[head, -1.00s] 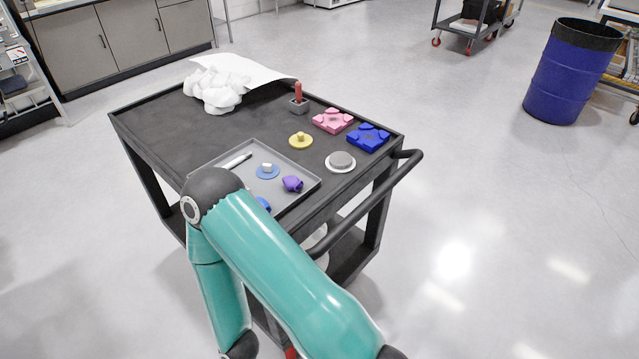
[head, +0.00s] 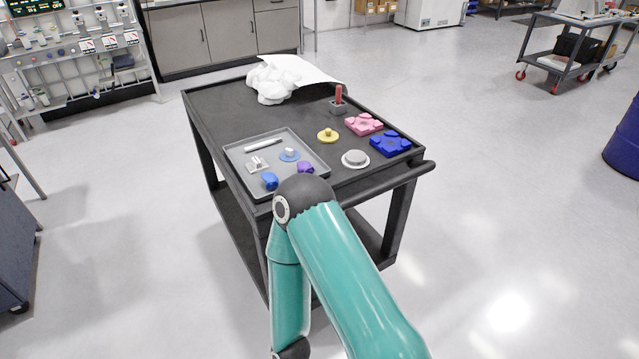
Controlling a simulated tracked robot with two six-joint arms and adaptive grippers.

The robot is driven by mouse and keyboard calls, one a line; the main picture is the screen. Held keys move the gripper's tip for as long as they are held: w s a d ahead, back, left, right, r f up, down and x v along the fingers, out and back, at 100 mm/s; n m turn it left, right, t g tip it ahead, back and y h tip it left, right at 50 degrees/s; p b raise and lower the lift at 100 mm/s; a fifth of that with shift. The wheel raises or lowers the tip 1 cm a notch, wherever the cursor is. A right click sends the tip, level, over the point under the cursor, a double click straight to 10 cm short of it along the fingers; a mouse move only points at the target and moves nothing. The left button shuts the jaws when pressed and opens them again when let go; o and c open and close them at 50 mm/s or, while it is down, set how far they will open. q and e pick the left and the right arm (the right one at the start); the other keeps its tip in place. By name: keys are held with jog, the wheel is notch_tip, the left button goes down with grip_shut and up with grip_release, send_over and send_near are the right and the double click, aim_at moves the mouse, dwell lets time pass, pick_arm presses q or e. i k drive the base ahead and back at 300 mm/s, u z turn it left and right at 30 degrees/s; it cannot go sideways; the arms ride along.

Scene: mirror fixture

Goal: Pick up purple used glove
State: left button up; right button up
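A small crumpled purple item (head: 305,167), which looks like the purple glove, lies in the grey tray (head: 240,150) near its right corner. The elbow of my teal arm is just in front of it in the picture and close to covering its lower edge. A blue crumpled item (head: 270,181) lies to its left in the same tray. Neither of my grippers is in view; the visible arm bends down and leaves the picture at the bottom.
The tray sits on a black cart (head: 215,100) with a handle (head: 400,180) at the right. It also holds a white crumpled cloth (head: 274,80), a pink fixture (head: 364,124), a blue fixture (head: 390,143) and a grey disc (head: 355,159). Open floor surrounds the cart.

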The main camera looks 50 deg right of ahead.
aim_at(304, 166)
jog(key=z, duration=0.2)
jog(key=k, duration=0.3)
jog(key=z, duration=0.6)
jog(key=i, duration=0.4)
jog(key=z, duration=0.15)
